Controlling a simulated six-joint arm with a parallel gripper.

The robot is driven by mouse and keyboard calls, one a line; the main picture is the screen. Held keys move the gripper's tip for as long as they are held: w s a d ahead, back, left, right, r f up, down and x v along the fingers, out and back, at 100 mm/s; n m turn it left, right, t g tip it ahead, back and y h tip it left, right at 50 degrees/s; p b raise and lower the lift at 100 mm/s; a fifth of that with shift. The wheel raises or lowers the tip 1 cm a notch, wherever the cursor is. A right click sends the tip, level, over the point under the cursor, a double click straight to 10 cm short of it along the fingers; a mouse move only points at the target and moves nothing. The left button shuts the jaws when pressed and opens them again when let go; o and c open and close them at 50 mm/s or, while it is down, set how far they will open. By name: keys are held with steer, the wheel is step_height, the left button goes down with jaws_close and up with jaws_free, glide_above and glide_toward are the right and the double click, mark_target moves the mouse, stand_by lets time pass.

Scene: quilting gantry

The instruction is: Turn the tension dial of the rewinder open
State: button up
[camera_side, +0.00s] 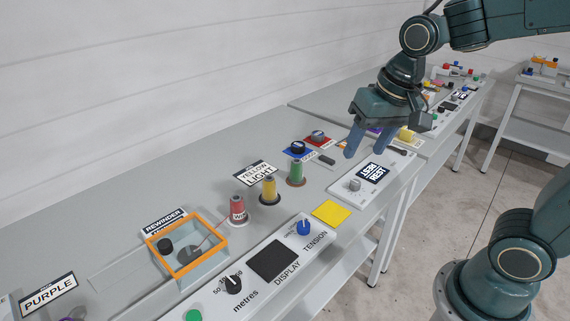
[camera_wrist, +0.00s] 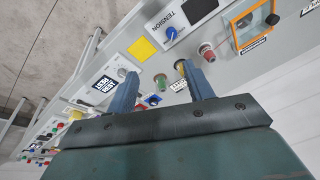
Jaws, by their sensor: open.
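The tension dial is a blue knob (camera_side: 304,228) on the white rewinder panel (camera_side: 214,298), beside the printed word TENSION. It also shows in the wrist view as a blue knob (camera_wrist: 171,33) near the top. The rewinder (camera_side: 187,246) is an orange-framed clear box with a dark roller inside, left of the panel. My gripper (camera_side: 368,142) is open and empty, up over the bench to the right of and beyond the dial, well apart from it. In the wrist view its two blue fingers (camera_wrist: 160,88) are spread, with spools showing beyond them. The dial's exact pointer setting is too small to read.
Red (camera_side: 238,209), yellow (camera_side: 269,190) and green (camera_side: 296,172) thread spools stand behind the panel. A yellow pad (camera_side: 331,213) lies right of the dial. A black metres knob (camera_side: 232,285) sits left of the dark display (camera_side: 273,260).

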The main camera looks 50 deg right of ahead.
steer(key=w+a+f+m+g, duration=0.1)
steer(key=w+f+m+g, duration=0.15)
steer(key=w+f, duration=0.35)
steer(key=m, duration=0.4)
glide_above(304, 224)
step_height(304, 224, down, 6)
steer(key=shift+f+g, duration=0.15)
steer(key=shift+g, duration=0.2)
steer(key=shift+f, duration=6.85)
steer(key=c, duration=1)
